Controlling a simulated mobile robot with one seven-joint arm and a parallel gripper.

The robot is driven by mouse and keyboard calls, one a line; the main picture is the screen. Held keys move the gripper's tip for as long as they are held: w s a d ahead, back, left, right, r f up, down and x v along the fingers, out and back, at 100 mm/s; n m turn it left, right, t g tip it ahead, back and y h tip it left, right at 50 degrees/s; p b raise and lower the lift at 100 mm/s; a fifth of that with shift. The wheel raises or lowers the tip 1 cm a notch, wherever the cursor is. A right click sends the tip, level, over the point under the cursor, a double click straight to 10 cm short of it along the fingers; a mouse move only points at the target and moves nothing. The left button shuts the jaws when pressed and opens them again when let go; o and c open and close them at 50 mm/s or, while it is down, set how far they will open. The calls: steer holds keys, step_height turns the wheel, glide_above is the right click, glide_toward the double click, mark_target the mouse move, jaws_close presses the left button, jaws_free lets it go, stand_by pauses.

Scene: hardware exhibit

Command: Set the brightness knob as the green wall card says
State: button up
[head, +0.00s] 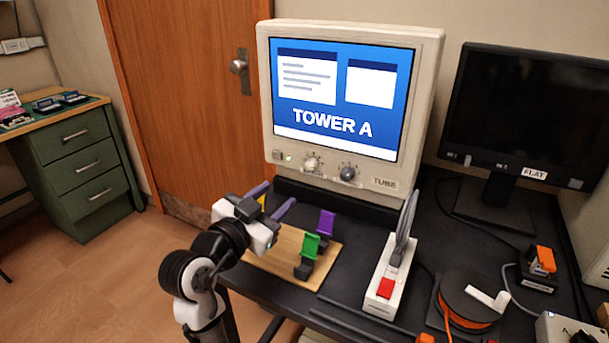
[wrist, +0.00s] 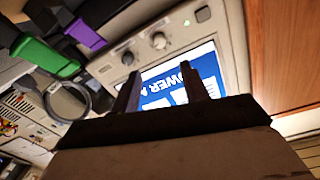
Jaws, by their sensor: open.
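The tube monitor (head: 352,185) is lit with a blue "TOWER A" screen. Below its screen are a light knob (head: 311,163) and a darker knob (head: 347,172) to its right. Their labels are too small to read. In the wrist view, turned over, the light knob (wrist: 158,40) and the darker knob (wrist: 127,57) show beyond the fingers. My gripper (head: 271,198) is open and empty, in front of and below the monitor's left side, apart from both knobs. Its two fingers (wrist: 162,82) point towards the monitor. No green wall card is in view.
A wooden board (head: 290,258) with purple (head: 326,222) and green (head: 310,246) clips lies by my gripper. A white-based device with a red button (head: 386,287) stands right of it. A dark "FLAT" monitor (head: 530,115) and an orange spool (head: 468,300) are further right.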

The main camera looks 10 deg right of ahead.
mark_target(309, 167)
steer(key=p+x, duration=0.2)
steer(key=x, duration=1)
steer(key=shift+f, duration=0.1)
jaws_close()
steer(key=n+p, duration=0.2)
steer(key=n, duration=0.2)
steer(key=shift+n, duration=0.3)
steer(key=shift+n+p, duration=0.9)
steer(key=shift+n, duration=0.6)
